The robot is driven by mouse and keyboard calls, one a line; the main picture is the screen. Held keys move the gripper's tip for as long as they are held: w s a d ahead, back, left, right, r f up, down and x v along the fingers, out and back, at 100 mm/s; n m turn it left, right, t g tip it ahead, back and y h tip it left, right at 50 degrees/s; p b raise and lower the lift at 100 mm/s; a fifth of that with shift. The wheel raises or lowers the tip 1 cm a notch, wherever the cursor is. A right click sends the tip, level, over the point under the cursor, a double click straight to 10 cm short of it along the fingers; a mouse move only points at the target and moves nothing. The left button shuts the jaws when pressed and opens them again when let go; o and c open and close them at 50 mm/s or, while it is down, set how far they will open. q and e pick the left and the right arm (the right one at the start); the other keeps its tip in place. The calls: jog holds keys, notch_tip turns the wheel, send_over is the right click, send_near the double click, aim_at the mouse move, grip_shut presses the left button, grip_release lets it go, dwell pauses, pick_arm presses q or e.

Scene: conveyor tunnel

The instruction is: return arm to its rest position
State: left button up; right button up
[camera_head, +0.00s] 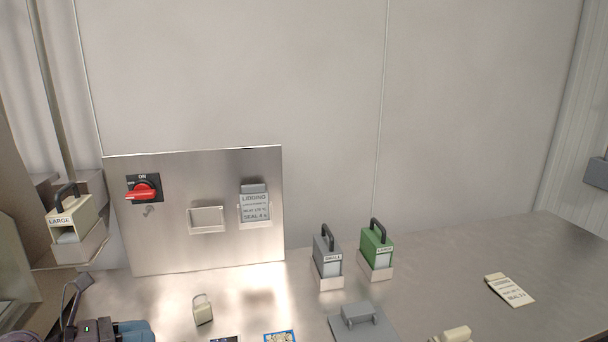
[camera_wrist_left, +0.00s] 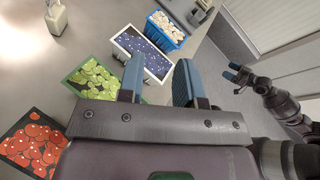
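My left gripper (camera_head: 108,331) shows at the bottom left edge of the head view, low over the metal table, and is partly cut off. In the left wrist view the two fingers of this gripper (camera_wrist_left: 160,72) stand apart with nothing between them. Trays and the table edge show beyond them. My right gripper (camera_wrist_left: 238,78), with blue tips, shows small at the right of the left wrist view, off to the side of the table. Whether it is open is too small to tell.
A padlock (camera_head: 202,310) stands on the table below the switch panel (camera_head: 165,245). Small and large dispensers (camera_head: 327,255) stand at the back. Trays of red (camera_wrist_left: 30,142), green (camera_wrist_left: 95,82) and dark blue pieces (camera_wrist_left: 145,52) lie near my left gripper, beside a blue bin (camera_wrist_left: 165,32).

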pick_arm(q)
jog(key=s+a+f+n+t+y, duration=0.4)
jog(key=n+y, duration=0.4)
jog(key=n, duration=0.9)
jog(key=s+a+f+n+t+y, duration=0.1)
jog(key=s+a+f+n+y, duration=0.4)
jog(key=n, duration=1.2)
jog(key=s+d+f+n+g, duration=0.4)
jog(key=s+d+g, duration=0.15)
jog(key=s, duration=0.45)
jog(key=s+d+f+n+g, duration=0.4)
jog(key=s+d+f+g, duration=0.15)
jog(key=s, duration=0.55)
jog(key=w+f+t+p, duration=0.1)
jog(key=w+f+t, duration=0.1)
jog(key=w+t, duration=0.2)
jog(key=w+f+t+h+p, duration=0.1)
jog(key=w+f+t, duration=0.1)
jog(key=w+t, duration=0.2)
jog(key=shift+w+f+m, duration=0.3)
jog(key=shift+w, duration=0.5)
pick_arm(e)
jog(key=shift+s+d+r, duration=0.2)
jog(key=shift+s+r, duration=0.2)
jog(key=shift+s, duration=0.25)
